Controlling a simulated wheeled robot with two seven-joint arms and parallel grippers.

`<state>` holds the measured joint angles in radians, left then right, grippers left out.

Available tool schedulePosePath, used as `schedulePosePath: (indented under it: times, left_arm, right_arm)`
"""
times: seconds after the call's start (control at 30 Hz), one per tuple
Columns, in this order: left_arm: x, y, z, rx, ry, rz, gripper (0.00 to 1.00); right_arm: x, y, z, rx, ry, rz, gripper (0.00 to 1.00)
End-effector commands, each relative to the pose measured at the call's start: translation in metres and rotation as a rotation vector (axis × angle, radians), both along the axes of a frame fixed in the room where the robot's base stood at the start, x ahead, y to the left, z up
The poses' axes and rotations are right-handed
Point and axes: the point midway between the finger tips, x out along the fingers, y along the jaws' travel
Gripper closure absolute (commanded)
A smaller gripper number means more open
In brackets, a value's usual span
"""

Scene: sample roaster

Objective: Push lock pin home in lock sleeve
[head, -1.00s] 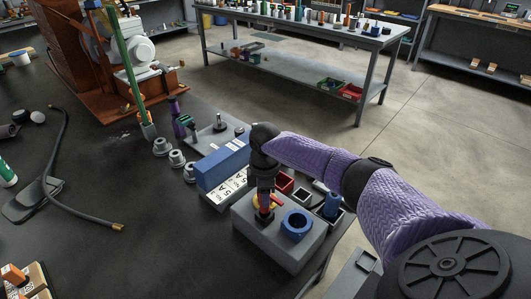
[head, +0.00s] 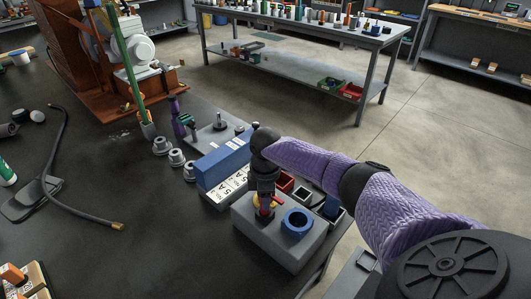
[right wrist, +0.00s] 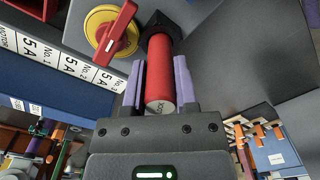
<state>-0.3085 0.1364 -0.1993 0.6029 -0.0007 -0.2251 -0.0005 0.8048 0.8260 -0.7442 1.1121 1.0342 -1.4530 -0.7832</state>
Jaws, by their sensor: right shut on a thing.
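The lock pin, a red cylinder (right wrist: 161,75), is held between the two purple fingers of my right gripper (right wrist: 166,85) in the right wrist view. That gripper is shut on it. The pin's far end meets a black sleeve-like part (right wrist: 158,22), apparently the lock sleeve; how deep the pin sits in it cannot be told. In the head view my right gripper (head: 265,206) points down over the grey box and largely hides pin and sleeve. My left gripper is not in view.
A red switch handle on a yellow disc (right wrist: 112,35) is close beside the pin. The grey box (head: 270,241) also bears a blue ring (head: 298,222). A long blue block (head: 222,163) and small bins (head: 303,194) stand behind. The dark bench at left has clear room.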

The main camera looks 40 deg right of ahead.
Motion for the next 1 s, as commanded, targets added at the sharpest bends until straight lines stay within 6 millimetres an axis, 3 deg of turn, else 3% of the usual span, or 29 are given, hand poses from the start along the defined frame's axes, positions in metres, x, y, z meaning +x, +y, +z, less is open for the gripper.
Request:
schedulePosePath:
  times: [0.63,0.67,0.7,0.83,1.0]
  left_arm:
    - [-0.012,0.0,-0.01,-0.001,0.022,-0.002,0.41]
    - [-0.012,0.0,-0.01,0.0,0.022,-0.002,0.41]
    - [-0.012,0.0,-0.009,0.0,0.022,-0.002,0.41]
    - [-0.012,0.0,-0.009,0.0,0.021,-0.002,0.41]
    - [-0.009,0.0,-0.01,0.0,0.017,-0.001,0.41]
  right_arm:
    - [0.0,0.0,-0.02,0.002,-0.001,0.0,1.0]
    - [0.0,0.0,-0.02,0.001,-0.002,0.0,0.59]
    - [0.0,0.0,-0.019,0.001,-0.002,0.0,0.51]
    - [0.0,0.0,-0.019,0.0,-0.001,0.0,0.23]
    - [0.0,0.0,-0.019,0.0,-0.001,0.0,0.22]
